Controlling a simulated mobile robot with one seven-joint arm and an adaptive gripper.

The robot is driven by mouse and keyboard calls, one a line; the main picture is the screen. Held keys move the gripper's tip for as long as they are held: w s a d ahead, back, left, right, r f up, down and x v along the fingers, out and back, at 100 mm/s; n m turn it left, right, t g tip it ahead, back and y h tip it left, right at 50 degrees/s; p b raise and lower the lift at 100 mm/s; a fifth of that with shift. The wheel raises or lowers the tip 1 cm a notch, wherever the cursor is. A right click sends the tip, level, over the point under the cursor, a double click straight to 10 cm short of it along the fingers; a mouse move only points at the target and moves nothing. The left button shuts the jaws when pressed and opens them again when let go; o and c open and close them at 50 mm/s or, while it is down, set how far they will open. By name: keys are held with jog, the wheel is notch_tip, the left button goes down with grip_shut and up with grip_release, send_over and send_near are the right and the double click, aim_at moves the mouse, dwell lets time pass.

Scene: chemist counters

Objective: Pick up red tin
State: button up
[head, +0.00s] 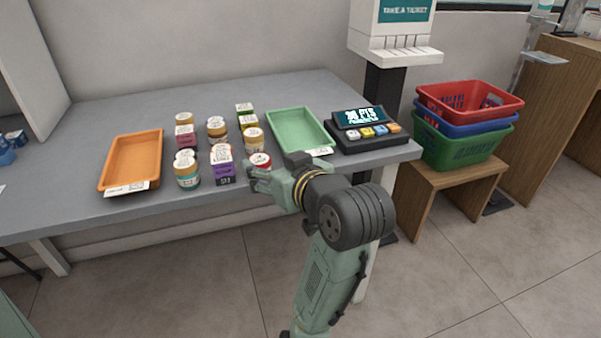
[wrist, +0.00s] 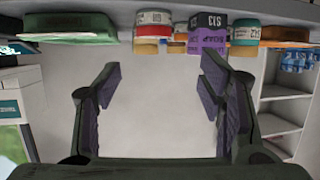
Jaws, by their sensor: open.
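The red tin (head: 260,160) stands at the front edge of the counter in the head view, with a pale lid and red side. My gripper covers its lower part there. In the wrist view the red tin (wrist: 153,31) shows upside down at the top, left of a purple box (wrist: 208,40). My gripper (head: 262,180) is just in front of the tin in the head view, near the counter's front edge. In the wrist view my gripper (wrist: 160,80) is open, with nothing between its fingers; the tin lies beyond the fingertips.
Several jars and boxes crowd around the tin, including the purple box (head: 223,174) and a teal jar (head: 187,178). An orange tray (head: 157,157) lies to the left and a green tray (head: 274,123) behind right. A black keypad device (head: 366,143) sits farther right.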

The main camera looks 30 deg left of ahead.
aim_at(260, 159)
jog(key=p+x, duration=0.1)
jog(key=x, duration=0.1)
jog(key=f+p+x, duration=0.1)
jog(key=x, duration=0.1)
jog(key=shift+w, duration=0.2)
jog(key=shift+w+p+x, duration=0.2)
jog(key=shift+p+x, duration=0.45)
jog(key=shift+x, duration=2.4)
jog(key=shift+d+f, duration=0.15)
jog(key=shift+d, duration=0.05)
jog(key=c, duration=1.2)
